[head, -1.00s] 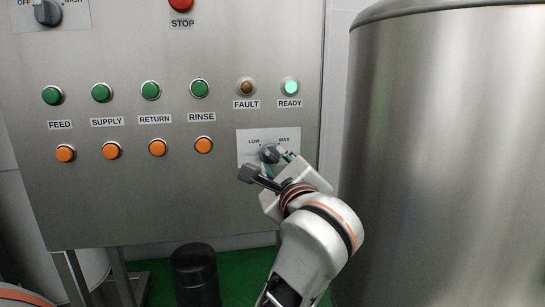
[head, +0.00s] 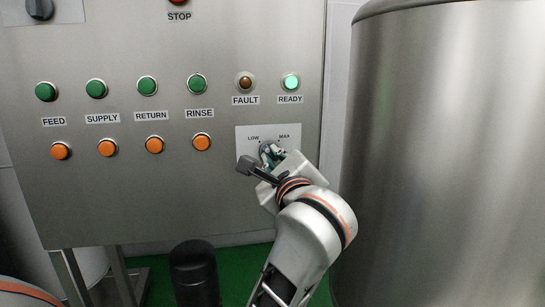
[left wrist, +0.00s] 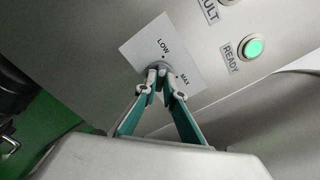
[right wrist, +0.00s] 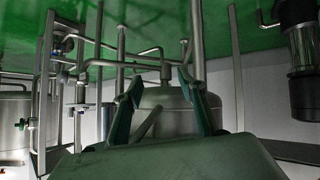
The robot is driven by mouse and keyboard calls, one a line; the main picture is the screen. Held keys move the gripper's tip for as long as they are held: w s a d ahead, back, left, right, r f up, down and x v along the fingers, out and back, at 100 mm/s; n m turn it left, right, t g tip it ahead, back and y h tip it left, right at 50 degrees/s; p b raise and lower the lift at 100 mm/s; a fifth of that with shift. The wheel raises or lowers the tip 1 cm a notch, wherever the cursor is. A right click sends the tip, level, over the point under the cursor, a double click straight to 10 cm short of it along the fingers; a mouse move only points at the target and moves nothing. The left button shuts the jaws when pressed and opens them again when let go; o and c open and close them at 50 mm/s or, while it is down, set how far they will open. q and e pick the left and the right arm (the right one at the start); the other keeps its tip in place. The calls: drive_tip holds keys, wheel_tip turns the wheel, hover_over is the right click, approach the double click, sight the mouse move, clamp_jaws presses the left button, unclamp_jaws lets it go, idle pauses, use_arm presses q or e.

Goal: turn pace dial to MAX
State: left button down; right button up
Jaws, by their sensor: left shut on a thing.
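The pace dial (head: 264,147) is a dark knob on a white plate (head: 246,133) marked LOW and MAX, low on the right of the steel panel. My left gripper (head: 270,153) is at the dial and partly covers it. In the left wrist view the two fingertips (left wrist: 162,80) are closed around the dial knob (left wrist: 154,68), with LOW above it and MAX to its lower right. The pointer's direction is hidden by the fingers. My right gripper (right wrist: 161,88) is open and empty in the right wrist view, away from the panel.
Above the dial are the FAULT lamp (head: 245,82) and the lit green READY lamp (head: 291,82). Green and orange buttons stand to its left. A large steel tank (head: 440,150) stands close on the right. A dark cylinder (head: 194,275) stands below the panel.

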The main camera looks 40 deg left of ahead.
use_arm(q)
drive_tip(key=shift+r+m+p, duration=0.2)
drive_tip(key=shift+m+p, duration=0.15)
drive_tip(key=shift+m, duration=0.15)
drive_tip(key=m+p, duration=1.5)
drive_tip(key=p, duration=0.2)
drive_tip(key=shift+f+m, duration=0.1)
drive_tip(key=shift+m, duration=0.3)
drive_tip(key=shift+m+p, duration=0.3)
drive_tip(key=shift+p, duration=0.1)
drive_tip(key=shift+f, duration=0.15)
use_arm(e)
wheel_tip(320, 180, up, 13)
drive_tip(key=d, duration=0.1)
drive_tip(key=shift+s+f+m, duration=0.15)
drive_tip(key=shift+s+m, duration=0.05)
drive_tip(key=shift+m, duration=0.2)
